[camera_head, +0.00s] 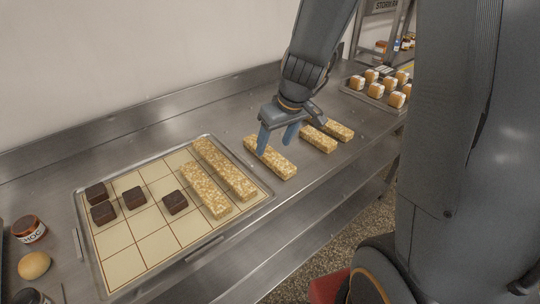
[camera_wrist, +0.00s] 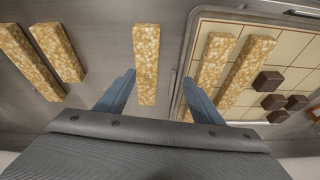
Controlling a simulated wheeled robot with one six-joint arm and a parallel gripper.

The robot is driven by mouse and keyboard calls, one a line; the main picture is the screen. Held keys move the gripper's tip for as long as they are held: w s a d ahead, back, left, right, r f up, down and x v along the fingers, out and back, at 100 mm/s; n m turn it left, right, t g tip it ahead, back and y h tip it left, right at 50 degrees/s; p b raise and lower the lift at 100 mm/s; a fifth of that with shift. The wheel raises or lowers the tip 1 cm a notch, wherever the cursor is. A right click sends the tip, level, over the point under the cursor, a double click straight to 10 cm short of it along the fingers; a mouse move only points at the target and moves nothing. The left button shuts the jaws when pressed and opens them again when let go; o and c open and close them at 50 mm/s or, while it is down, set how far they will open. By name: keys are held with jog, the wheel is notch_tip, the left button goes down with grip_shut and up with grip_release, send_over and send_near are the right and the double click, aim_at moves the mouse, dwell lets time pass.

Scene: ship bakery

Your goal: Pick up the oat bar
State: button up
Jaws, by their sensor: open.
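Several pale, grainy oat bars are in view. One oat bar (camera_head: 272,158) lies alone on the metal counter, just right of the tray. My gripper (camera_head: 278,148) is open above it, with one blue finger to each side. In the wrist view this oat bar (camera_wrist: 146,64) shows between the tips of my open gripper (camera_wrist: 158,80), with nothing held. Two more oat bars (camera_head: 318,138) (camera_head: 338,130) lie further right on the counter. Two others (camera_head: 205,190) (camera_head: 224,168) lie side by side on the tray. I cannot tell the exact height of the fingers above the bar.
The gridded tray (camera_head: 150,247) also holds several dark brown squares (camera_head: 174,202). A jar (camera_head: 29,229) and a round bun (camera_head: 34,265) stand at the left. A tray of white-topped buns (camera_head: 385,82) is at the back right. A wall runs behind the counter.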

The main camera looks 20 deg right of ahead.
aim_at(268, 151)
jog(key=w, duration=0.2)
jog(key=w+d, duration=0.1)
jog(key=shift+f+n+t, duration=0.25)
jog(key=shift+n+t, duration=0.05)
jog(key=shift+w+d+f, duration=0.1)
jog(key=shift+w+f, duration=0.05)
jog(key=shift+w, duration=0.25)
jog(key=shift+b+x, duration=0.5)
jog(key=shift+x, duration=3.3)
jog(key=shift+w+d, duration=0.1)
jog(key=shift+d, duration=0.05)
jog(key=shift+c, duration=0.2)
jog(key=c, duration=1.2)
jog(key=shift+c, duration=0.2)
